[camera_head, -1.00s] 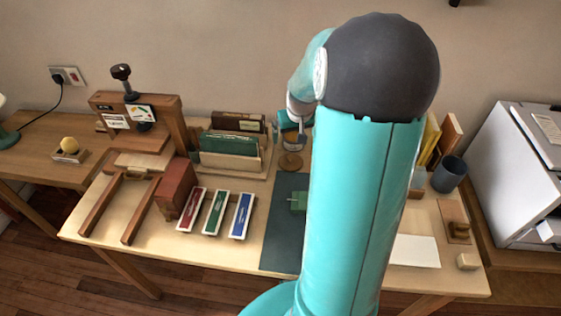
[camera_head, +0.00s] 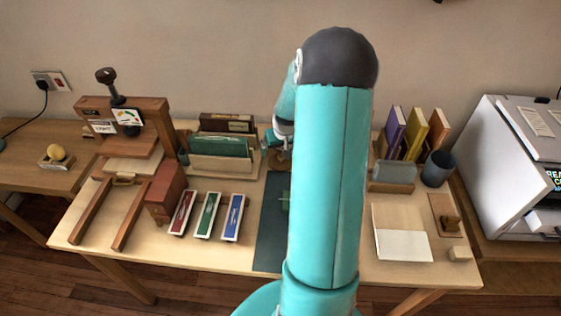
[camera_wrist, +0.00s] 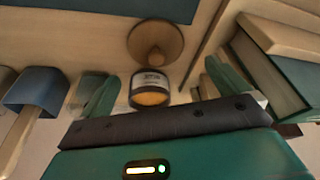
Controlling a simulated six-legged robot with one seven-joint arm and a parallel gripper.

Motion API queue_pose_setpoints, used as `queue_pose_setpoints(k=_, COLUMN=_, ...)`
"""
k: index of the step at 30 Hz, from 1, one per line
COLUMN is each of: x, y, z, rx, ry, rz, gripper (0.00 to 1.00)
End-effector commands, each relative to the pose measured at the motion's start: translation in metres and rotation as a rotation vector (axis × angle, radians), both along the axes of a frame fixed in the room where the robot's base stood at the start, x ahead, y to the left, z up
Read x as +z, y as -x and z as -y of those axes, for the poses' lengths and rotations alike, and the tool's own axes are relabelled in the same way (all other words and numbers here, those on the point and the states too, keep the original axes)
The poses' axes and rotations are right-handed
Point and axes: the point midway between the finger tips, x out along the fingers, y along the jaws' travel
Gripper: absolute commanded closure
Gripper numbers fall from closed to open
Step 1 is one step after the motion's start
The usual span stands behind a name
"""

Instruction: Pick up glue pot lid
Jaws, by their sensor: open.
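In the wrist view, a round tan disc with a raised centre (camera_wrist: 155,40) lies on the table; it looks like the glue pot lid. The glue pot (camera_wrist: 152,80), with a pale label and an amber part, is close beside it, nearer my gripper. My gripper (camera_wrist: 160,76) is open and empty, its teal fingers spread to either side of the pot in the picture. The gap in height is unclear.
A wooden file holder with green folders (camera_head: 220,145) stands close left of my gripper. A dark green mat (camera_head: 270,225) lies in front. Upright books (camera_head: 415,135) and a blue-grey cup (camera_head: 438,168) stand right. Stamp boxes (camera_head: 207,215) lie left.

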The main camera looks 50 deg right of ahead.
Motion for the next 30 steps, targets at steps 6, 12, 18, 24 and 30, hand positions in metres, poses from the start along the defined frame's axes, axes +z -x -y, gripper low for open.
queue_pose_setpoints(k=6, x=-0.017, y=-0.004, z=0.002, rx=0.001, ry=-0.001, rz=-0.001, gripper=0.0)
queue_pose_setpoints(k=12, x=-0.047, y=-0.01, z=0.008, rx=0.003, ry=-0.002, rz=-0.001, gripper=0.0)
queue_pose_setpoints(k=18, x=-0.058, y=-0.013, z=0.01, rx=0.003, ry=0.001, rz=0.0, gripper=0.0)
queue_pose_setpoints(k=24, x=-0.057, y=-0.013, z=0.01, rx=0.003, ry=0.001, rz=0.0, gripper=0.08)
queue_pose_setpoints(k=30, x=-0.057, y=-0.013, z=0.01, rx=0.002, ry=0.0, rz=0.001, gripper=0.42)
